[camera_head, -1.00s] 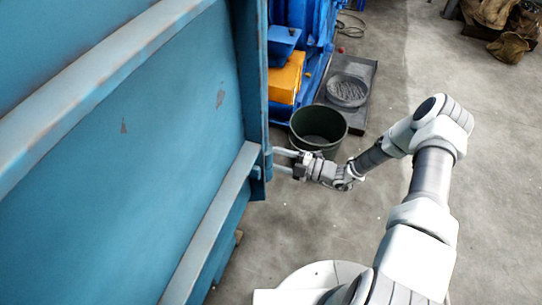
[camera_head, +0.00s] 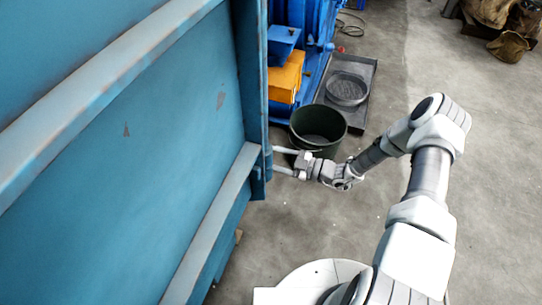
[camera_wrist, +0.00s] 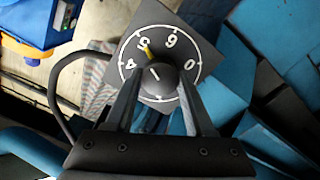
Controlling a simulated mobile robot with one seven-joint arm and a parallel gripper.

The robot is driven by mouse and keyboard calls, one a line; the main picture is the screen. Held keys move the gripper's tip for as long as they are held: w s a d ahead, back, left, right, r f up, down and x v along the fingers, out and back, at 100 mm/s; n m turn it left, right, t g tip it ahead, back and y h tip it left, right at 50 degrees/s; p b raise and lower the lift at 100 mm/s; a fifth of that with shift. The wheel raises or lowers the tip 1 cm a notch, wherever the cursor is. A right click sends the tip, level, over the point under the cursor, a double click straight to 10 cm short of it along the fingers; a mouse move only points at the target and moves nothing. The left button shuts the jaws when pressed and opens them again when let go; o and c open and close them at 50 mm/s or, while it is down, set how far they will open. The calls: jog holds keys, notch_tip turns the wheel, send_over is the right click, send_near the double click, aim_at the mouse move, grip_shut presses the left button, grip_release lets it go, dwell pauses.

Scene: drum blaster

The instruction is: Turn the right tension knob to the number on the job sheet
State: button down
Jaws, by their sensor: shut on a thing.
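In the wrist view a round black knob (camera_wrist: 165,86) stands on a dark square dial plate (camera_wrist: 180,20) with white numerals. A short white line is on the knob's face. A yellow mark (camera_wrist: 147,51) lies by the 5, between knob and numerals. My gripper (camera_wrist: 158,79) is shut on the knob, one finger on each side. In the head view my gripper (camera_head: 276,160) reaches the edge of the blue machine housing (camera_head: 165,140), which hides the knob. The lower dial is partly hidden by the fingers. No job sheet is clearly visible.
A dark green bucket (camera_head: 318,139) stands on the floor just behind my gripper. A black tray (camera_head: 366,95) with a round grate lies beyond it. An orange box (camera_head: 286,77) is beside blue machinery. Concrete floor right of the arm is clear; brown sacks (camera_head: 507,47) lie far right.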

dwell(0.3)
jog(key=shift+c, duration=1.3)
grip_release()
jog(key=v, duration=1.7)
jog(key=shift+d, duration=0.25)
jog(key=shift+s, duration=0.1)
jog(key=s+a+r+n+g+h+p, duration=0.1)
jog(key=s+r+n+g+h, duration=0.15)
jog(key=r+n, duration=0.6)
jog(key=s+a+r+n+g+h+p, duration=0.1)
jog(key=a+r+n+g+h+p, duration=0.15)
jog(key=r+n, duration=0.6)
jog(key=s+a+r+n+g+h+p, duration=0.1)
jog(key=s+r+n+g+h, duration=0.2)
jog(key=r+n, duration=0.6)
jog(key=s+r+n+t+h+p, duration=0.1)
jog(key=s+r+n+t+h, duration=0.2)
jog(key=s+r+n, duration=0.3)
jog(key=s+d+r+n+t+h+p, duration=0.1)
jog(key=s+r+n+t+h, duration=0.3)
jog(key=r+n, duration=0.8)
jog(key=s+n+h+p, duration=0.1)
jog(key=s+n+h, duration=0.1)
jog(key=n, duration=0.6)
jog(key=shift+d+r+p, duration=0.25)
jog(key=shift+d+p, duration=0.05)
